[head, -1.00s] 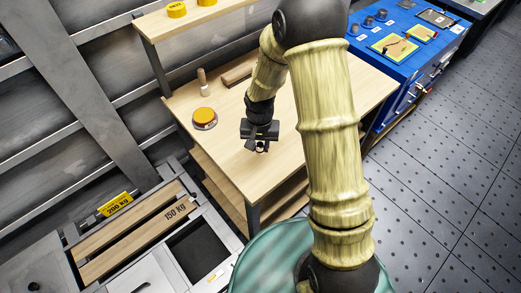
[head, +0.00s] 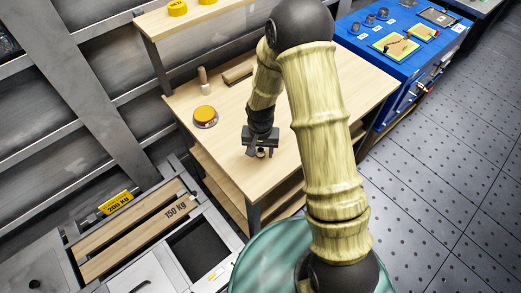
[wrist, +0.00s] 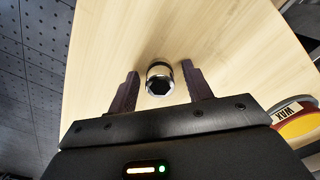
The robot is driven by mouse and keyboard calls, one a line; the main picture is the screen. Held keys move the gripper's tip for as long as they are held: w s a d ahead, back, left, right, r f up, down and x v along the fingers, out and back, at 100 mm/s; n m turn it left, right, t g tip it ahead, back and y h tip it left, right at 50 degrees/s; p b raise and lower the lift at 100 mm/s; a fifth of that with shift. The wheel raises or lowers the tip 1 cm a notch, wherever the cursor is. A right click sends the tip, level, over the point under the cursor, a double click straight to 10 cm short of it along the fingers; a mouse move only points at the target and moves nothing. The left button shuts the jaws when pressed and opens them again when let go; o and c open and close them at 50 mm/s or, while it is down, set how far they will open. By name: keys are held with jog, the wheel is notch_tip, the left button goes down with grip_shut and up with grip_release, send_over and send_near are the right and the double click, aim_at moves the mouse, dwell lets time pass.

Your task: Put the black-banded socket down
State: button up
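The black-banded socket (wrist: 160,84) is a short chrome cylinder with a dark band and an open end facing the wrist camera. It appears to stand upright on the wooden workbench (head: 215,152). In the head view, the socket (head: 261,154) shows small beneath my gripper (head: 260,147), near the bench's front edge. In the wrist view my gripper (wrist: 160,72) is open, with one dark finger on each side of the socket. Bare wood shows between the socket and both fingers. The socket's base is hidden from view.
An orange-topped wax tin (head: 205,115) stands left of my gripper, also at the right of the wrist view (wrist: 297,122). A brush (head: 203,80) stands behind it. A blue tool cabinet (head: 372,46) adjoins at the right. The bench's right side is clear.

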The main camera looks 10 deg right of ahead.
aim_at(260, 150)
notch_tip(260, 150, up, 12)
jog(key=shift+r, duration=0.15)
dwell(0.6)
dwell(0.4)
jog(key=s+d+r+n+t, duration=0.2)
jog(key=s+d+r, duration=0.4)
jog(key=s+d, duration=0.3)
jog(key=s, duration=0.3)
jog(key=shift+s+d+r+t, duration=0.15)
jog(key=shift+s+d+t, duration=0.1)
jog(key=shift+s+t, duration=0.05)
